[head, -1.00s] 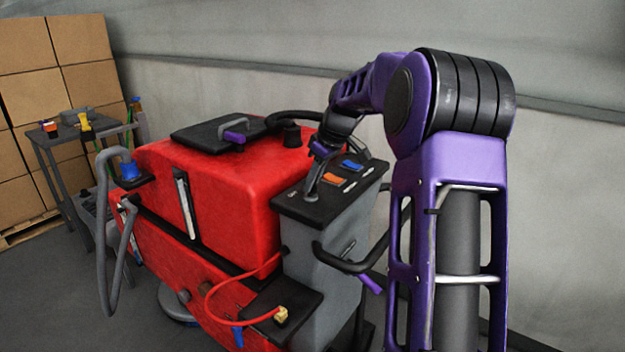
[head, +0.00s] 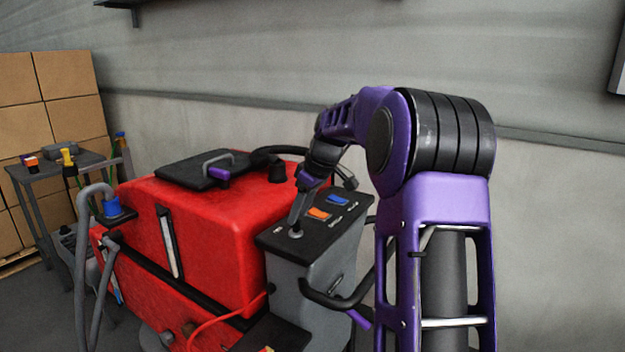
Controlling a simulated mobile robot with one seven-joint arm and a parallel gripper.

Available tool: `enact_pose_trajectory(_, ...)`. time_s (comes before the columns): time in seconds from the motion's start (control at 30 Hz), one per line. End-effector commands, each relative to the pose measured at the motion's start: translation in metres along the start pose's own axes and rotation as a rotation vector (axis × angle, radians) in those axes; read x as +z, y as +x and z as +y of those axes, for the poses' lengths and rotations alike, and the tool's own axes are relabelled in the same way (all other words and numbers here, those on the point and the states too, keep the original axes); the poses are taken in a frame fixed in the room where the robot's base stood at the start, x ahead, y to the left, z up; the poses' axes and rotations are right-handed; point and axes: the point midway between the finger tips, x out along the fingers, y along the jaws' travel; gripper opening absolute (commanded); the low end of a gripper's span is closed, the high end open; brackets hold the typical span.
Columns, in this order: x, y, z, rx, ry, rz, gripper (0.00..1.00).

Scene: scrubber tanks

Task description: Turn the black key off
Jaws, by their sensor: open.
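The red scrubber machine (head: 205,240) stands in the middle of the head view. Its grey console has a black top panel (head: 326,231) with an orange switch (head: 319,214) and a blue switch (head: 338,200). My gripper (head: 296,229) points down at the left part of this panel, with its fingertips at a small round light-grey key seat. The black key itself is not clearly visible; the fingers hide that spot. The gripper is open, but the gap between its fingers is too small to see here. I cannot tell whether it touches the key.
A black handlebar (head: 335,300) sticks out at the console's front. A side table (head: 85,160) and stacked boxes (head: 40,125) are at the left.

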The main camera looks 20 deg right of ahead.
Motion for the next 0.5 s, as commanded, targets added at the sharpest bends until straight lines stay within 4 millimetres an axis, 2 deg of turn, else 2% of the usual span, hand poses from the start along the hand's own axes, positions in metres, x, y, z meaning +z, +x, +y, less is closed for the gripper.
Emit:
enact_pose_trajectory(0.3, -0.001, -0.079, 0.001, 0.006, 0.000, 0.003, 0.46)
enact_pose_trajectory(0.5, 0.000, -0.122, 0.001, 0.005, 0.000, 0.003, 0.46)
